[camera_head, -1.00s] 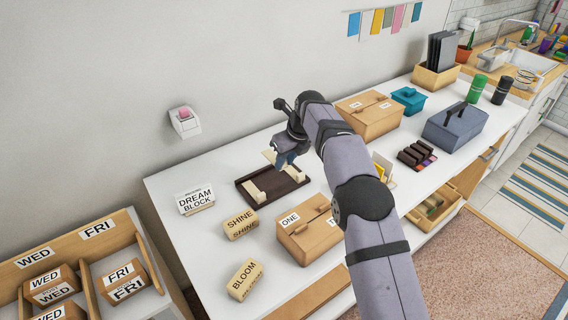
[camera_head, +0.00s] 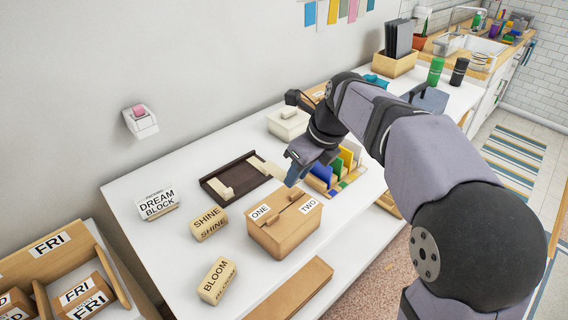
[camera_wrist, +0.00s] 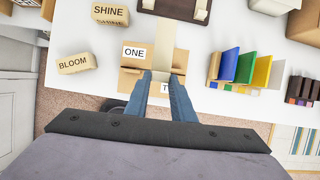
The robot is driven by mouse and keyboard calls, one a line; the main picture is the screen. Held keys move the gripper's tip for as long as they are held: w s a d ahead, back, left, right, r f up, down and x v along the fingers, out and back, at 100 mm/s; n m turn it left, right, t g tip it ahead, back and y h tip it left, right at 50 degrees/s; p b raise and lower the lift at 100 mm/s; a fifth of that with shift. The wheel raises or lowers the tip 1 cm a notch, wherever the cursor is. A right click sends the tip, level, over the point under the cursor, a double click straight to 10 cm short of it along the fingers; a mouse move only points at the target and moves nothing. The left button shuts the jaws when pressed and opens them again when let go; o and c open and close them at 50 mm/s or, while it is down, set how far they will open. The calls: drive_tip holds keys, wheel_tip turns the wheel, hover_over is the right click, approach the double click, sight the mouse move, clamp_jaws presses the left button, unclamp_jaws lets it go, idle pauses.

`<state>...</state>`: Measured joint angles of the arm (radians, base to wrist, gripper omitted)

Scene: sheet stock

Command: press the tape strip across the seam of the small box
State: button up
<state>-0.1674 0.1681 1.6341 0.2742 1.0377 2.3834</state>
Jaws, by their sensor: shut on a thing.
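The small box (camera_head: 284,224) is tan cardboard with labels ONE and TWO on either side of its top seam. It also shows in the wrist view (camera_wrist: 131,80), partly behind my fingers. My gripper (camera_head: 292,179) is above the far edge of the box in the head view. In the wrist view its blue fingers (camera_wrist: 168,88) are shut on a pale cream tape strip (camera_wrist: 165,42), which stretches away from the fingertips over the box's far side.
A dark tray (camera_head: 234,180) with cream blocks lies behind the box. SHINE (camera_head: 208,223) and BLOOM (camera_head: 217,281) blocks stand to its left. A rack of coloured cards (camera_head: 342,168) stands close on its right.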

drive_tip(key=s, duration=0.1)
drive_tip(key=s+d, duration=0.1)
drive_tip(key=s, duration=0.1)
drive_tip(key=shift+d+f, duration=0.2)
drive_tip(key=shift+f, duration=0.05)
idle(0.4)
drive_tip(key=shift+f+b, duration=1.5)
drive_tip(key=shift+f, duration=1.3)
drive_tip(key=shift+f+b, duration=0.6)
drive_tip(key=shift+f, duration=0.9)
drive_tip(key=shift+f, duration=0.2)
drive_tip(key=o, duration=1.1)
drive_tip(key=shift+c, duration=0.2)
